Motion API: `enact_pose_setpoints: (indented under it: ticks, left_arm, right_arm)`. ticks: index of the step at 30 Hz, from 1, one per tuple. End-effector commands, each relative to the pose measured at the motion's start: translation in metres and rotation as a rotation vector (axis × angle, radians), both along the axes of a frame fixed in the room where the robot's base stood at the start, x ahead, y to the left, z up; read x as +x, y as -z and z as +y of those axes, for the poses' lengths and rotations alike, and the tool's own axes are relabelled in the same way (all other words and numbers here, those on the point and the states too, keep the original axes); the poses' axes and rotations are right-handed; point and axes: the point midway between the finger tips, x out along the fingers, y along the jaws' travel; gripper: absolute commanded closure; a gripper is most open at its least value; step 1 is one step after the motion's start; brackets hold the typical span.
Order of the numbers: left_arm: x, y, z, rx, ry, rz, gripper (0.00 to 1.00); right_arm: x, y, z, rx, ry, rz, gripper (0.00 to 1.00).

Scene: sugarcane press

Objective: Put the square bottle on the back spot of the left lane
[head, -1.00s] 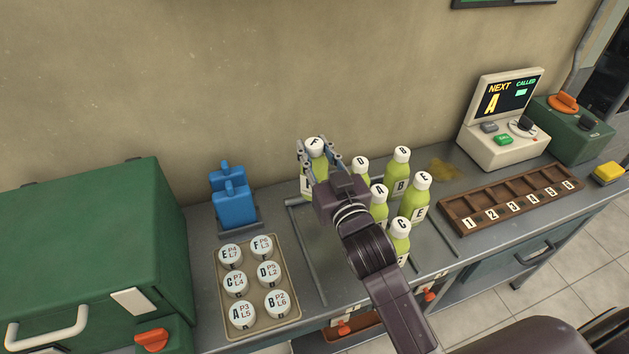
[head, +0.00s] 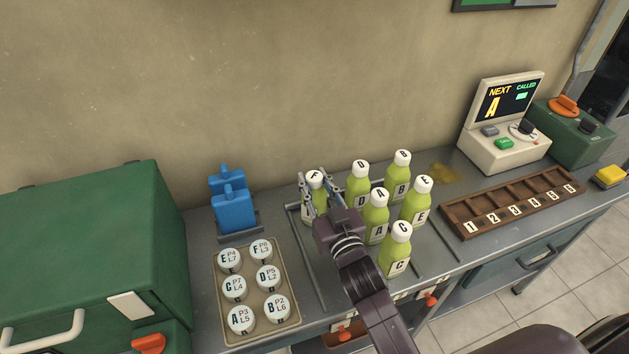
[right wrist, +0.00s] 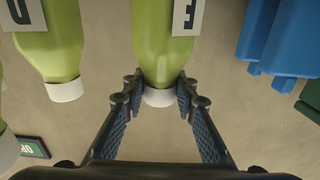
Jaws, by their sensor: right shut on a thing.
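My right gripper (head: 317,180) is shut on a green bottle (head: 312,212) with a white cap marked F. In the right wrist view the fingers (right wrist: 160,88) clasp this bottle (right wrist: 163,45) near its white cap. The bottle is upright at the back end of the left lane (head: 311,256), between thin grey rails. I cannot tell whether its base touches the bench, or whether its body is square. My left gripper is not in view.
Several other green bottles stand close to the right, including bottle D (head: 357,186) and bottle C (head: 395,254). A tray of caps (head: 286,334) and a blue object (head: 235,210) are to the left. A numbered wooden rack (head: 452,208) lies to the right.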

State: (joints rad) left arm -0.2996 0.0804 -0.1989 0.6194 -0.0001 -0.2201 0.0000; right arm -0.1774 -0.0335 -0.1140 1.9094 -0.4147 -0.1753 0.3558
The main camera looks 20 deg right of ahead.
Motion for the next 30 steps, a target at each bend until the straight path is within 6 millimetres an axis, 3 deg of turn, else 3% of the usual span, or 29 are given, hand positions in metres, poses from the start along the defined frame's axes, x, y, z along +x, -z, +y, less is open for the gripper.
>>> enact_pose_setpoints:
  ticks: [6,16,20,30]
  left_arm:
    - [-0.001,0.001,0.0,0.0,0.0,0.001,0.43]
    - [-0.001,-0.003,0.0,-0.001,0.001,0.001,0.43]
    - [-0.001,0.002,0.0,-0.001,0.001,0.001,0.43]
    - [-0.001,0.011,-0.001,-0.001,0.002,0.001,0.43]
  right_arm:
    - [0.0,0.001,0.0,0.0,0.0,0.001,0.56]
    - [0.0,-0.004,0.0,0.0,0.0,0.0,0.56]
    - [-0.014,0.001,-0.001,0.001,0.0,0.003,0.56]
    - [-0.078,0.001,-0.003,0.002,0.0,0.004,0.56]
